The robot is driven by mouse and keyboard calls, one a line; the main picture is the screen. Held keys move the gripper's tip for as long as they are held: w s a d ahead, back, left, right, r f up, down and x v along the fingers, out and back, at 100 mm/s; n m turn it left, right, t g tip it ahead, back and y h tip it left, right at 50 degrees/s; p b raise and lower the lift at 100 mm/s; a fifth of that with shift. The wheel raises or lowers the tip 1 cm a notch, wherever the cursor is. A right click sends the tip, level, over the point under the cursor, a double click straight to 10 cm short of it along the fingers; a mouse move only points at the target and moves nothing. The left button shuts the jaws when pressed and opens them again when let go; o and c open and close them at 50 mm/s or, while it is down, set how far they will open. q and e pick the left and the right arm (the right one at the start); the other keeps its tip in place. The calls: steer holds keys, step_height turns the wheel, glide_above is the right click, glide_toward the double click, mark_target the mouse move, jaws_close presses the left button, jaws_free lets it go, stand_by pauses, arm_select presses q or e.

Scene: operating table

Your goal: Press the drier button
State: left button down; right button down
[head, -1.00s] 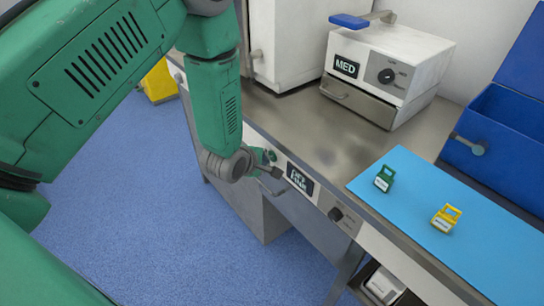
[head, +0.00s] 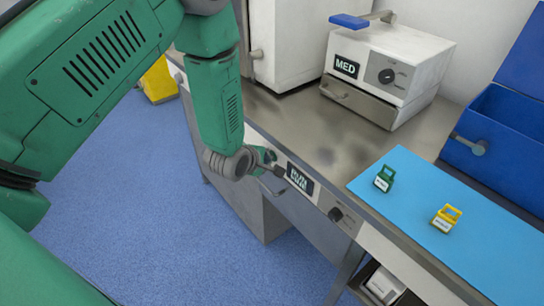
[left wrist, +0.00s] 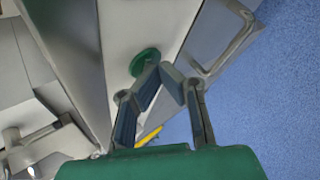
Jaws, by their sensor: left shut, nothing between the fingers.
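The green round button (left wrist: 145,61) sits on the pale front panel in the left wrist view. My left gripper (left wrist: 164,70) is shut and empty. Its fingertips overlap the button's lower edge there; whether they touch it I cannot tell. In the head view my left gripper (head: 279,170) is at the panel under the counter edge, just left of a dark display (head: 300,179), and the button is not clearly seen behind it. My right gripper is not in view.
A dark knob (head: 336,214) is right of the display. A handle (left wrist: 224,40) juts from the cabinet beside the gripper.

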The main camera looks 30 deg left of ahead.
arm_select(q)
steer(key=shift+s+a, duration=0.2)
steer(key=shift+s, duration=0.5)
steer(key=shift+s, duration=0.1)
steer(key=s, duration=0.1)
steer(key=s+a+p, duration=0.1)
steer(key=s, duration=0.1)
steer(key=s+a, duration=0.1)
steer(key=shift+s, duration=0.25)
stand_by(0.6)
steer(key=s+d+f+m+g+b, duration=0.1)
steer(key=s+f+m+g, duration=0.3)
steer(key=s+m, duration=0.6)
steer(key=s+d+f+m+g+b, duration=0.2)
steer(key=s+f+m+g, duration=0.3)
steer(key=s, duration=1.3)
step_height(320, 180, down, 3)
steer(key=d+m, duration=0.1)
steer(key=m, duration=0.5)
